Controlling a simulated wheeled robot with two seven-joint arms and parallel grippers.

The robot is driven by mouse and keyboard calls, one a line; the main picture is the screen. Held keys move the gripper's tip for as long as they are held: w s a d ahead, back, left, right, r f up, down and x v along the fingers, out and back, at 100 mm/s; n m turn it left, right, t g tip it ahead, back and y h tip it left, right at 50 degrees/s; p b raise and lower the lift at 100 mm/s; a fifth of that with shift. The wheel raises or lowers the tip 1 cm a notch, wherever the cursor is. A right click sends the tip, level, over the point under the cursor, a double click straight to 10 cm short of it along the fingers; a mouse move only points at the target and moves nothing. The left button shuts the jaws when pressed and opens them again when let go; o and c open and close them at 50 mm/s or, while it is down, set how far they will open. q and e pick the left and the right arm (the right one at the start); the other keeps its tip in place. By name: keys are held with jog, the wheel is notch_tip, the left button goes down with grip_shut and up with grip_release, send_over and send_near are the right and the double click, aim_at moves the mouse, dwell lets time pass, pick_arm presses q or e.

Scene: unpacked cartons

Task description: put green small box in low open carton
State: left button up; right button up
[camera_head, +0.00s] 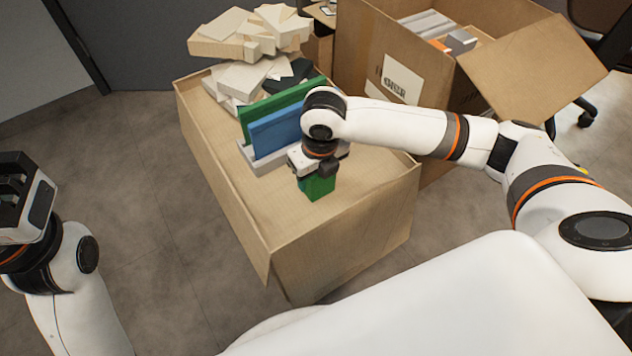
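An open carton (395,60) with raised flaps stands at the back right, holding grey and orange items. My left gripper (14,192) is at the far left edge, away from everything, its fingers only partly visible.
A grey tray (246,157) holding an upright blue item (276,132) and green item (262,107) stands just behind my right gripper. A pile of pale boxes (245,55) and a dark item (291,77) lie further back. Open floor (150,200) lies to the left.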

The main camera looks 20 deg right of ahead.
jog(key=shift+f, duration=0.65)
jog(key=o, duration=1)
jog(key=shift+o, duration=0.2)
